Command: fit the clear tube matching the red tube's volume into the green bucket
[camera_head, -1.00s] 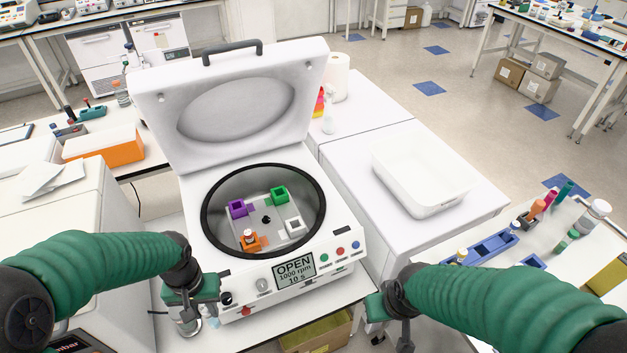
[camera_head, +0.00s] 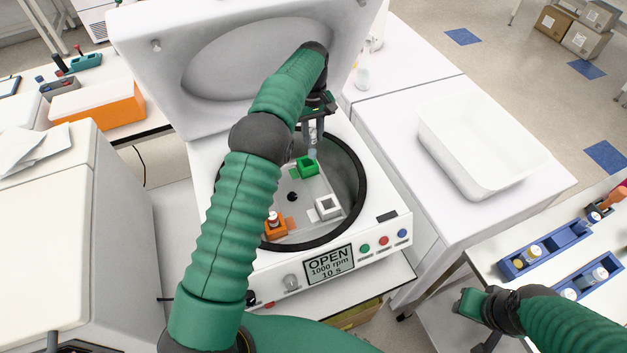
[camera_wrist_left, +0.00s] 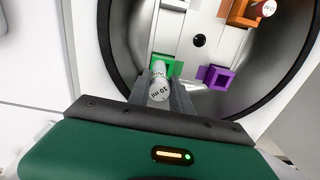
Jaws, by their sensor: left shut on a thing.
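My left gripper (camera_head: 315,128) reaches over the open centrifuge (camera_head: 358,185) and is shut on a clear tube (camera_head: 313,139). In the left wrist view the clear tube (camera_wrist_left: 158,82) sits between the fingers, with its white cap marked 10 ml. It points down at the green bucket (camera_head: 307,168), which also shows just beyond it in the left wrist view (camera_wrist_left: 172,66). I cannot tell whether the tube's tip is inside the bucket. A capped tube (camera_head: 273,218) stands in the orange bucket (camera_head: 276,230). My right gripper (camera_head: 470,304) is at the lower right; its fingers are unclear.
The white bucket (camera_head: 328,207) looks empty. The purple bucket (camera_wrist_left: 216,77) shows in the left wrist view; my arm hides it from the head. The raised lid (camera_head: 165,85) stands behind. A white bin (camera_head: 480,150) and blue racks (camera_head: 545,245) are at the right.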

